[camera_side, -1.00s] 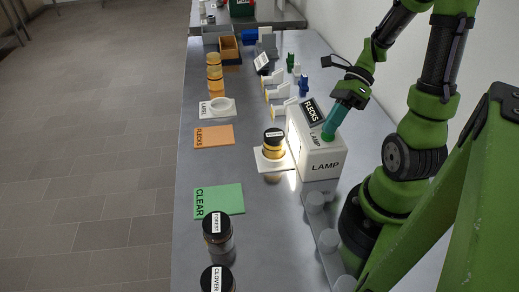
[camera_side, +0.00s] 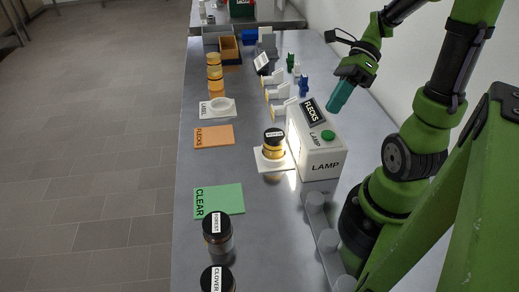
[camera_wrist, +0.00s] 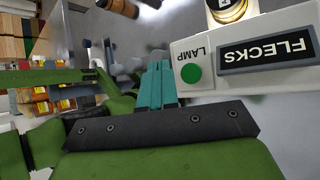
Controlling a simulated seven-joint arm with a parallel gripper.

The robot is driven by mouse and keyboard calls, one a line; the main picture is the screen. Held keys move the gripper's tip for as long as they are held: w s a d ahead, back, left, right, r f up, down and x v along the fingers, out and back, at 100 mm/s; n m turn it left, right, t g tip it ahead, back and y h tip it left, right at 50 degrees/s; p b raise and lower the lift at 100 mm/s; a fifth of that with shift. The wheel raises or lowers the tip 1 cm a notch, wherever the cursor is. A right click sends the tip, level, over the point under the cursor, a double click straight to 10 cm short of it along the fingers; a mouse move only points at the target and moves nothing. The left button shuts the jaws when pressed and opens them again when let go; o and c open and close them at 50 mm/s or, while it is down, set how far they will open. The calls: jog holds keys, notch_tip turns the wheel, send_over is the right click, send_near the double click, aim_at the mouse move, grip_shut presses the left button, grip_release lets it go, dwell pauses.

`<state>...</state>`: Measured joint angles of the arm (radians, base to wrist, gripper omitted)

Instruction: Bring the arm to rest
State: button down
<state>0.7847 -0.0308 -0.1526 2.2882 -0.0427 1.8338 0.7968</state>
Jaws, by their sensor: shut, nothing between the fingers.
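My gripper (camera_side: 336,107) has teal fingers that are shut with nothing between them. It hangs in the air above and behind the white lamp box (camera_side: 320,160), apart from it. The lamp box has a green button (camera_side: 328,135) and a dark FLECKS sign (camera_side: 312,111) on top. In the wrist view the shut fingers (camera_wrist: 160,66) show beside the green button (camera_wrist: 191,73) and the FLECKS sign (camera_wrist: 266,52). A dark-lidded jar (camera_side: 274,146) of amber content stands on a white pad in front of the lit lamp face.
An orange FLECKS mat (camera_side: 214,137) and a green CLEAR mat (camera_side: 228,200) lie bare on the bench. Dark-lidded jars (camera_side: 218,238) stand at the near end. Amber jars (camera_side: 215,74), a white LABEL holder (camera_side: 207,110) and trays (camera_side: 229,49) stand farther back. Grey posts (camera_side: 327,240) line the near right edge.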

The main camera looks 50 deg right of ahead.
jog(key=f+n, duration=0.1)
jog(key=d+n+h, duration=0.1)
jog(key=n, duration=0.1)
jog(key=shift+s+d+f+h, duration=0.1)
jog(key=shift+s+f+h, duration=0.05)
jog(key=shift+f+h, duration=0.2)
jog(key=n, duration=0.1)
jog(key=n+h, duration=0.1)
jog(key=shift+f+n, duration=0.2)
jog(key=shift+n, duration=0.1)
jog(key=w+a+r+n+t+h, duration=0.2)
jog(key=a+n, duration=0.4)
jog(key=n, duration=0.3)
jog(key=w+a+r+n+t+h, duration=0.2)
jog(key=a+r+n, duration=0.4)
jog(key=n, duration=0.4)
jog(key=shift+w+a+r+t, duration=0.2)
jog(key=shift+w+a+t, duration=0.1)
jog(key=shift+w+t, duration=0.5)
